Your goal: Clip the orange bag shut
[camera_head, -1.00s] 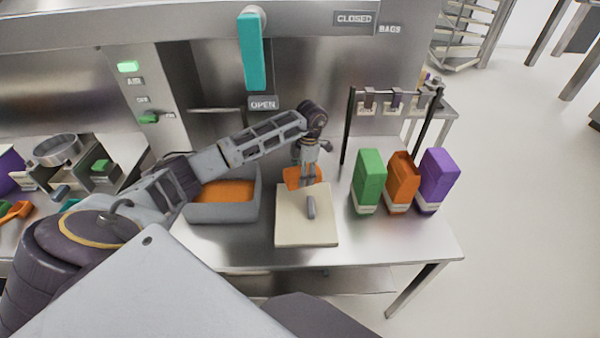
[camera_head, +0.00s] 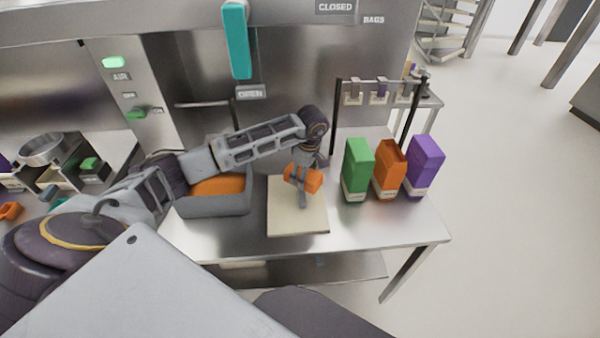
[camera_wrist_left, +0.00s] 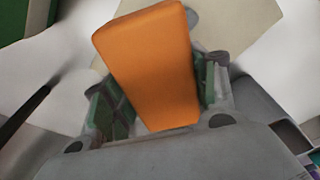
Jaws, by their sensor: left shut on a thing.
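The orange bag (camera_head: 389,172) stands upright on the steel table, between a green bag (camera_head: 357,172) and a purple bag (camera_head: 425,168). Its top looks uneven and open. Several clips (camera_head: 378,90) hang from a rack behind the bags. My left gripper (camera_head: 302,188) is shut on an orange block (camera_head: 312,181), held over a pale board (camera_head: 288,222), left of the bags. In the left wrist view the orange block (camera_wrist_left: 150,62) sits between the green-padded fingers. My right gripper is not in view.
A grey bin (camera_head: 212,206) with orange contents is left of the board. A teal lever (camera_head: 236,42) is on the steel wall behind. The table's front right is bare. Dark posts hold up the clip rack.

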